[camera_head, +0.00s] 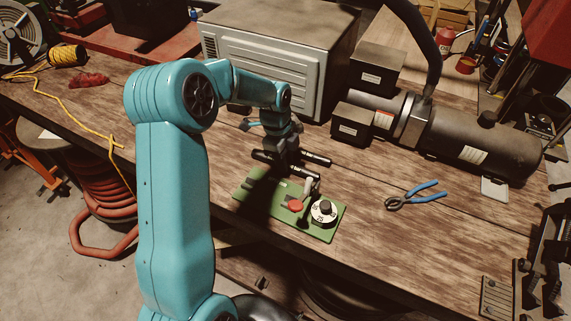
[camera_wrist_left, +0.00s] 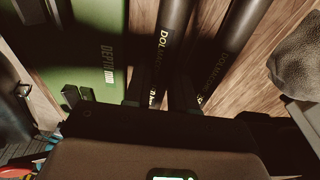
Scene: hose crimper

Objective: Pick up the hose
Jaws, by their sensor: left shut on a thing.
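Two black hoses with pale lettering lie side by side at the middle of the workbench. In the head view, the nearer hose (camera_head: 304,173) lies just behind the green crimper base (camera_head: 248,190), and the farther hose (camera_head: 317,159) is behind it. My left gripper (camera_head: 279,160) points down over them. In the left wrist view, its two dark fingers (camera_wrist_left: 160,98) are on either side of the nearer hose (camera_wrist_left: 172,32), shut on it. The farther hose (camera_wrist_left: 232,38) lies to the right, outside the fingers. My right gripper is out of view.
The crimper base carries a white dial (camera_head: 324,212), a red knob (camera_head: 295,204) and a lever. Blue-handled pliers (camera_head: 416,195) lie to the right. A grey metal box (camera_head: 270,50) and a large dark motor (camera_head: 470,140) stand behind. The bench is clear around the pliers.

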